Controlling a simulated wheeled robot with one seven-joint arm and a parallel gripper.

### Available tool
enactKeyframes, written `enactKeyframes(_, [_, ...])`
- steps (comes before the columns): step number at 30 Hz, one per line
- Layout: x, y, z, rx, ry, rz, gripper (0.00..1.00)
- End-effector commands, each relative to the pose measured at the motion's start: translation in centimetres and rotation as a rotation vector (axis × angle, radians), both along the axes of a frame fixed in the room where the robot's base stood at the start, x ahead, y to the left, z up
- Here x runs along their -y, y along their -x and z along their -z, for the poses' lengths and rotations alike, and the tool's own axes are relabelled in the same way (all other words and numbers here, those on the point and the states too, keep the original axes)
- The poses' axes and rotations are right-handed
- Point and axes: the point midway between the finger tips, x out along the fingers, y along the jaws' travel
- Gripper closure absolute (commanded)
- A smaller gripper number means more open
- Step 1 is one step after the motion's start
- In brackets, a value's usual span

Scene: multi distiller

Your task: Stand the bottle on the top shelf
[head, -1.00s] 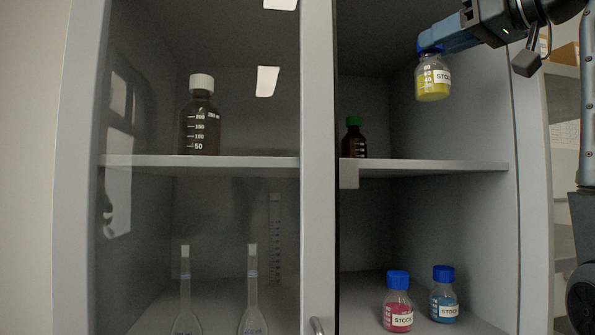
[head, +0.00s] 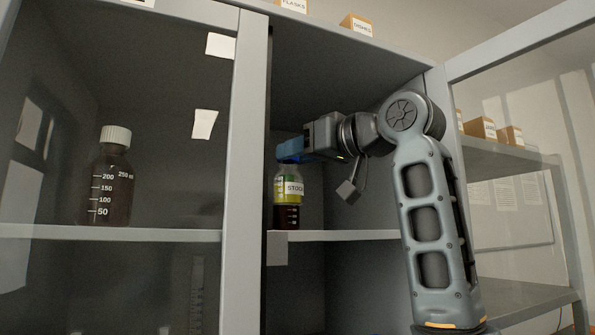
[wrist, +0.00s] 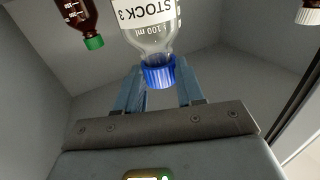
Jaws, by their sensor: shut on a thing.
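My gripper (head: 290,152) is inside the right cabinet bay, its blue fingers shut on the blue cap of a clear bottle with yellow contents (head: 287,194). The bottle hangs upright above the upper shelf (head: 345,236), with the lower part of a dark bottle showing below it. In the wrist view the held bottle (wrist: 152,38) shows a "STOCK 3" label, and my gripper's fingers (wrist: 158,88) are on either side of its cap. The dark brown bottle with a green cap (wrist: 80,14) is beside it in this view; its upper part is hidden in the head view.
A brown bottle with a white cap (head: 110,178) stands on the left bay's shelf, behind glass. A grey post (head: 246,170) divides the bays. The cabinet's right door (head: 520,50) is swung open near my arm. Free shelf shows right of the held bottle.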

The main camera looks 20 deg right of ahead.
Motion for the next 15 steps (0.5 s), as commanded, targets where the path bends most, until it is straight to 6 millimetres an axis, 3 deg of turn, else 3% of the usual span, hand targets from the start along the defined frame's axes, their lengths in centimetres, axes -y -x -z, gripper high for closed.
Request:
enactKeyframes(9, [0.0, -0.1, 3.3, -0.001, -0.001, 0.001, 1.00])
enactKeyframes(15, [0.0, 0.0, 4.0, 0.002, 0.000, 0.001, 1.00])
